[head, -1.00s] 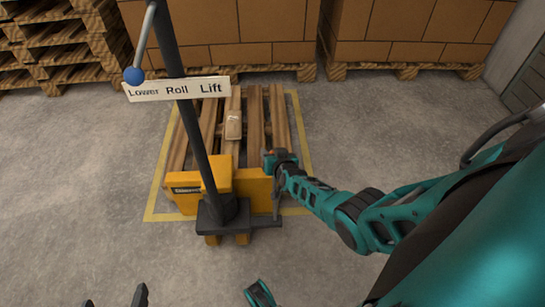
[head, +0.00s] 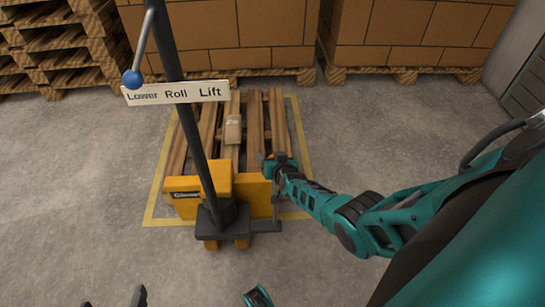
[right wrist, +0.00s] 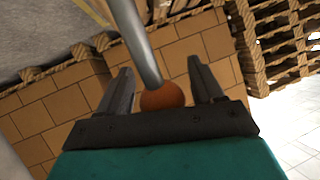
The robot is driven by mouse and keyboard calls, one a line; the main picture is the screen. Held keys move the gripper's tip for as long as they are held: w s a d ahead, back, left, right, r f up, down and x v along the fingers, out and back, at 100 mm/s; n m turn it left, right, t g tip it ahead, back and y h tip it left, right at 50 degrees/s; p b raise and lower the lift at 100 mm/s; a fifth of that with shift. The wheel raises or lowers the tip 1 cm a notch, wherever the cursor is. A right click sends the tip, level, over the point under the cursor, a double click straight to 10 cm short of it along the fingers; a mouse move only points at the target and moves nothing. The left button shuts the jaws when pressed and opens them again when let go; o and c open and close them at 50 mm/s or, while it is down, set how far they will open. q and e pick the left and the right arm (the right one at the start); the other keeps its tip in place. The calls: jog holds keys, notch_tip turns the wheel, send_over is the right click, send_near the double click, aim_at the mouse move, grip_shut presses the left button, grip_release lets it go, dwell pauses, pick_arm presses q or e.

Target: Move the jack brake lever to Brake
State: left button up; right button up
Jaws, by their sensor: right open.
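The yellow pallet jack (head: 252,196) stands at the pallet with its dark pole upright. A thin brake lever (head: 275,204) rises from the jack's right side. My right gripper (head: 268,165) is at the lever's upper end. In the right wrist view, the lever is a grey rod (right wrist: 140,45) with an orange ball knob (right wrist: 163,96). The knob lies between the open fingers of my right gripper (right wrist: 160,85), with gaps showing on both sides. My left gripper (head: 113,298) shows only two dark, separated fingertips at the bottom edge.
A sign (head: 178,93) reading Lower, Roll, Lift is on the pole, with a blue-knobbed lever (head: 133,78) beside it. Brown cartons (head: 260,42) stand behind. The floor around is clear.

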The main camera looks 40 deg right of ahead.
jog(key=shift+s+a+r+p, duration=0.15)
jog(key=shift+s+r+p, duration=0.25)
jog(key=shift+p, duration=0.1)
jog(key=p+v, duration=0.8)
jog(key=v, duration=0.3)
jog(key=shift+s, duration=0.45)
jog(key=shift+r, duration=0.1)
